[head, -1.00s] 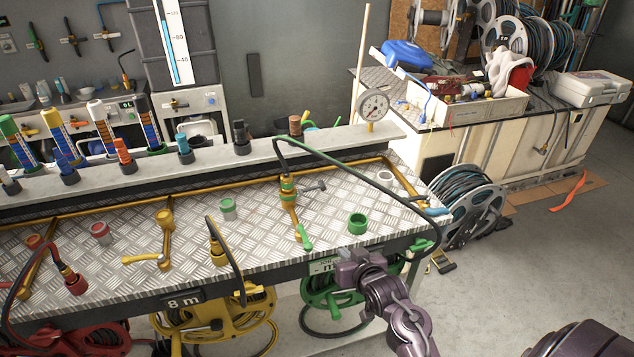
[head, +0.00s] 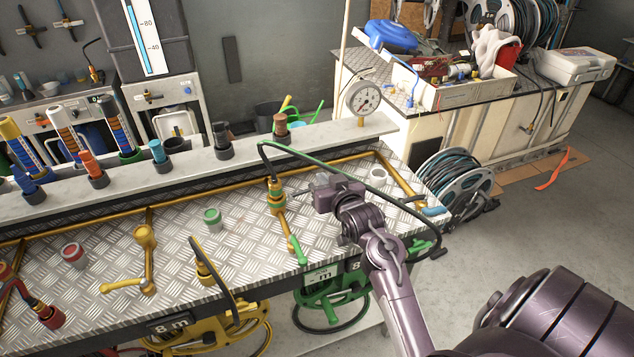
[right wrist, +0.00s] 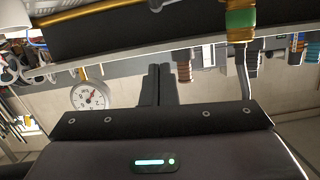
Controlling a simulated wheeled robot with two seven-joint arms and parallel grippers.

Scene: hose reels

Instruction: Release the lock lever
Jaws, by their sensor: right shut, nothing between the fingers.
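A brass fitting with a green band (head: 275,192) stands on the checker-plate bench (head: 185,262) in the head view. A small grey lever (head: 302,191) sticks out from its right side. My left gripper is out of view.
A green-handled lever (head: 297,250) lies in front of the fitting. A dark hose (head: 330,167) arches over my right gripper. A pressure gauge (head: 363,98) stands on the back ledge. A green hose reel (head: 318,300) hangs below the front edge.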

